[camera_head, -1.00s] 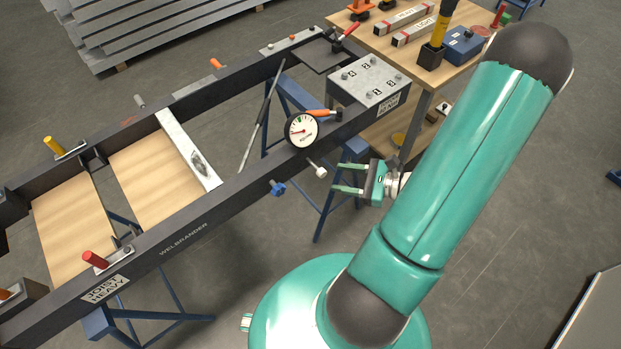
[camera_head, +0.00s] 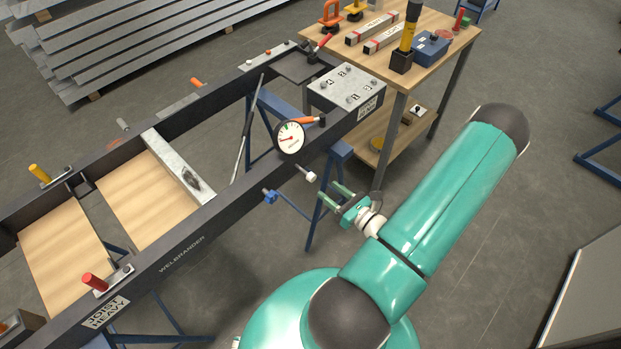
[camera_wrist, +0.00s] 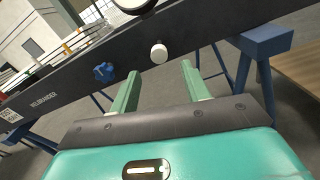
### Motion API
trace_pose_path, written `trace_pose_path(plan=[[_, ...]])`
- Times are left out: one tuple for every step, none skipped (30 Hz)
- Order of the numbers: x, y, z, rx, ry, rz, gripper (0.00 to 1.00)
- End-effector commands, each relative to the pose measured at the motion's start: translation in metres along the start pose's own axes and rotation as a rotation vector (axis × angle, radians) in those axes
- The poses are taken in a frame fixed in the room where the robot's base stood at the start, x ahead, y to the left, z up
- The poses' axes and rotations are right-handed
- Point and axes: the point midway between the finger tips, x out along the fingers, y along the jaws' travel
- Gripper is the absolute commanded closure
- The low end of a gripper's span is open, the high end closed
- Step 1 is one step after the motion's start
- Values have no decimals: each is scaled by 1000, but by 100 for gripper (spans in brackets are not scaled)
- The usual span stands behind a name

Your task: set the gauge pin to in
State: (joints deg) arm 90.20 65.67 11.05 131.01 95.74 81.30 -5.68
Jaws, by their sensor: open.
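A round dial gauge (camera_head: 290,138) with a white face and black rim stands on the near beam of the dark steel frame. Below it, a pin with a white knob (camera_head: 311,177) sticks out of the beam's near side. I cannot tell for sure that this is the gauge pin. A blue star-shaped knob (camera_head: 270,196) sits to its left. My gripper (camera_head: 328,191) is open and empty, just short of the white knob and apart from it. In the wrist view the white knob (camera_wrist: 159,53) shows beyond and between my fingertips (camera_wrist: 160,72); the blue knob (camera_wrist: 104,72) is left of them.
The frame (camera_head: 185,240) rests on blue trestles (camera_head: 325,215). An orange-handled tool (camera_head: 305,120) lies behind the gauge. A numbered metal block (camera_head: 345,88) sits at the frame's right end. A wooden workbench (camera_head: 400,70) with tools stands behind.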

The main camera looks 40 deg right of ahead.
Motion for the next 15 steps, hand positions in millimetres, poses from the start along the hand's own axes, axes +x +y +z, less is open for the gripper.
trace_pose_path(plan=[[11, 1, 0, 0, 1, 3, 53], [17, 1, 0, -1, 0, 5, 53], [25, 1, 0, 0, 0, 4, 53], [31, 2, 0, 0, 0, 5, 53], [37, 2, -1, 0, 1, 5, 53], [45, 2, -1, 0, 1, 6, 53], [50, 3, -1, 0, 0, 6, 53], [55, 3, -1, 0, 0, 5, 53], [61, 3, -1, 0, 1, 5, 53], [66, 4, -1, 0, 1, 5, 53], [70, 4, -1, 0, 1, 5, 53], [74, 4, -1, -1, 1, 6, 53], [76, 4, -1, -1, 1, 5, 53], [79, 4, -1, 0, 1, 5, 53], [81, 4, -1, 0, 2, 4, 53]])
